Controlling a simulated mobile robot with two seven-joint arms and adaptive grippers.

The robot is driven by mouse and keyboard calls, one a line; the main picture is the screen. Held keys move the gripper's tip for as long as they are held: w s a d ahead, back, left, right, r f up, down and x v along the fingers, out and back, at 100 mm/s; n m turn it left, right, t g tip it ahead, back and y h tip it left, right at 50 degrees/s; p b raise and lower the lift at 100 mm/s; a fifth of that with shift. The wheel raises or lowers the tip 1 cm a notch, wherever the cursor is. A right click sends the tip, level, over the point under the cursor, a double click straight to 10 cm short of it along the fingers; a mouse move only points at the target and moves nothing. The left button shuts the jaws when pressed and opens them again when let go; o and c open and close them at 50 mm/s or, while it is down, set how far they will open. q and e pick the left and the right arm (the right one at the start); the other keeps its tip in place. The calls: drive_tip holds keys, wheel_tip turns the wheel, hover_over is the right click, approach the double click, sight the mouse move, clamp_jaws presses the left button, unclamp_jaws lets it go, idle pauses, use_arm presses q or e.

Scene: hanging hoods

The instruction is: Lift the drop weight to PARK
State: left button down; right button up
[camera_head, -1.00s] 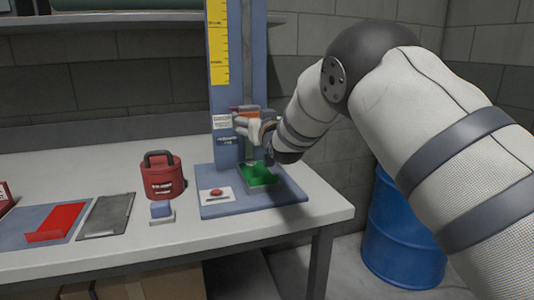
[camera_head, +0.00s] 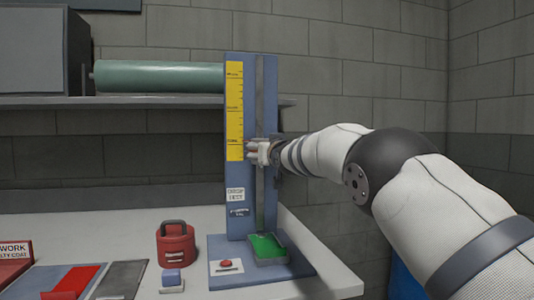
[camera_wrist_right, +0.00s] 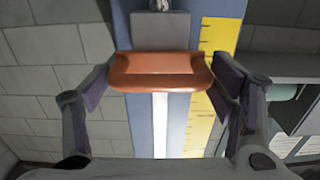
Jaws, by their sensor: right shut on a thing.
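The blue drop tower (camera_head: 234,215) stands upright on the bench, with a yellow scale (camera_head: 235,110) down its front. My right gripper (camera_head: 258,152) is at the tower, level with the lower part of the scale. In the right wrist view, its fingers are shut on the two sides of the drop weight's orange handle (camera_wrist_right: 160,71). A grey block (camera_wrist_right: 161,24) shows beyond the handle, in front of the tower. In the head view my gripper hides most of the weight. The scale's lettering is too small to read. My left gripper is out of view.
A green tray (camera_head: 268,247) and a red button (camera_head: 225,263) are on the tower's base. A red canister (camera_head: 175,244) and a small blue block (camera_head: 171,276) stand to the left. A shelf with a green cylinder (camera_head: 160,77) is behind. A blue drum (camera_head: 404,280) is at right.

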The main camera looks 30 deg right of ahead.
drive_tip(key=shift+a+r, duration=0.1)
drive_tip(key=shift+r, duration=0.2)
drive_tip(key=o, duration=1.4)
drive_tip(key=shift+w+f, duration=0.1)
drive_tip(key=shift+f, duration=0.15)
drive_tip(key=shift+s, duration=0.3)
drive_tip(key=v, duration=0.7)
drive_tip(key=shift+a, duration=0.1)
